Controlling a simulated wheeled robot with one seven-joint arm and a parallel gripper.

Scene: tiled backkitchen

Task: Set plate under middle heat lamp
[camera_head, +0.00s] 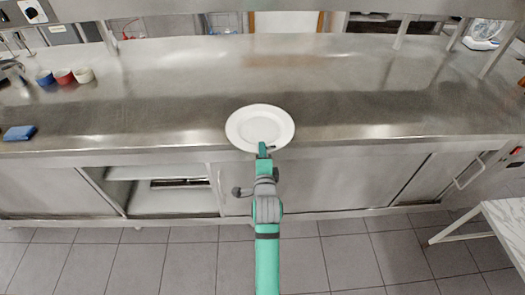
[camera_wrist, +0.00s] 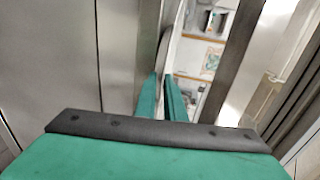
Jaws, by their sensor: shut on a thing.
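A white round plate (camera_head: 258,122) is at the front edge of the steel counter (camera_head: 340,100), near the middle of the head view. My gripper (camera_head: 264,148) is shut on the plate's near rim. In the wrist view the plate (camera_wrist: 164,52) shows nearly edge-on as a thin pale strip between the green fingers of my gripper (camera_wrist: 160,82). The plate looks roughly level; I cannot tell whether it touches the counter or hangs just above it. No heat lamp is clearly visible.
Blue, red and cream bowls (camera_head: 64,77) stand at the counter's back left. A blue cloth or sponge (camera_head: 19,133) lies at the front left. An overhead shelf (camera_head: 290,8) with posts spans the back. The counter's middle is clear. A pale table (camera_head: 505,222) stands at right.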

